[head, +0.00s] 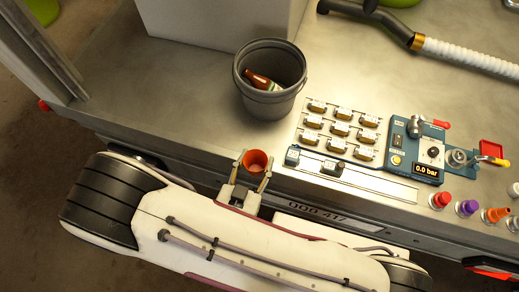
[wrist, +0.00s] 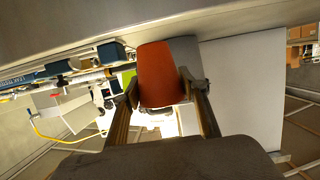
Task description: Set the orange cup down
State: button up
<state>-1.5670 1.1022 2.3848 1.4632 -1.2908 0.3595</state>
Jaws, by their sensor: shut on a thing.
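The orange cup (head: 257,162) is between the two fingers of my gripper (head: 254,174), at the front edge of the metal worktop (head: 180,119). Its open mouth shows in the head view. In the wrist view the cup (wrist: 157,78) fills the gap between the fingers of my gripper (wrist: 162,92), which is shut on it. Whether its base touches the worktop, I cannot tell. My arm hides part of the front edge.
A grey bucket (head: 262,101) with a brown bottle (head: 261,83) inside stands behind the cup. A panel of small blocks (head: 340,119) and a blue control box (head: 420,146) lie to the right. The worktop left of the bucket is clear.

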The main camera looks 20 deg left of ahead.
aim_at(250, 172)
jog(key=shift+s, duration=2.2)
jog(key=shift+w+a+r, duration=0.15)
jog(key=shift+w+a, duration=0.1)
jog(key=shift+w, duration=0.4)
jog(key=w+d+r+m+g+h, duration=0.1)
jog(key=w+d+r+m+h, duration=0.3)
jog(key=w+d, duration=0.55)
jog(key=w+d+r+m+g+h, duration=0.3)
jog(key=w+d, duration=0.4)
jog(key=w, duration=0.6)
jog(key=w+d+m+g+h, duration=0.2)
jog(key=w+d, duration=0.3)
jog(key=d, duration=1)
jog(key=w+d+m+g+h, duration=0.3)
jog(key=w+d+m+g, duration=0.2)
jog(key=d, duration=1)
jog(key=w+d+m+g+h, duration=0.2)
jog(key=w+d+m+g, duration=0.2)
jog(key=d, duration=1.2)
jog(key=w, duration=0.3)
jog(key=shift+f+h, duration=0.3)
